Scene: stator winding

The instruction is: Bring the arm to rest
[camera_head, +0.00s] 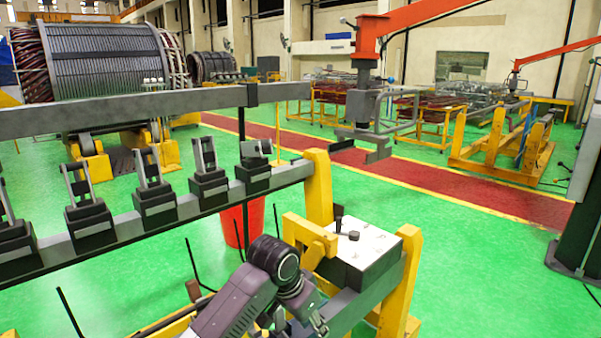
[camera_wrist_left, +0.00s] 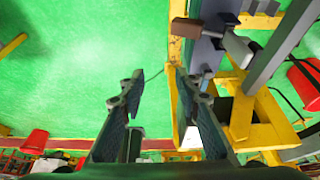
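My left arm comes in from the bottom of the head view, bent at a dark round joint, with its gripper (camera_head: 316,322) low beside the yellow end frame. In the left wrist view the two fingers of my left gripper (camera_wrist_left: 158,92) stand apart with nothing between them. Green floor and part of a yellow post show behind the gap. My right arm and gripper are not in view.
A grey rail (camera_head: 120,238) with several black clamps runs left of my arm. A white-topped box (camera_head: 375,247) with a black lever sits on the yellow frame (camera_head: 320,190). A red bucket (camera_head: 243,222) stands behind the rail.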

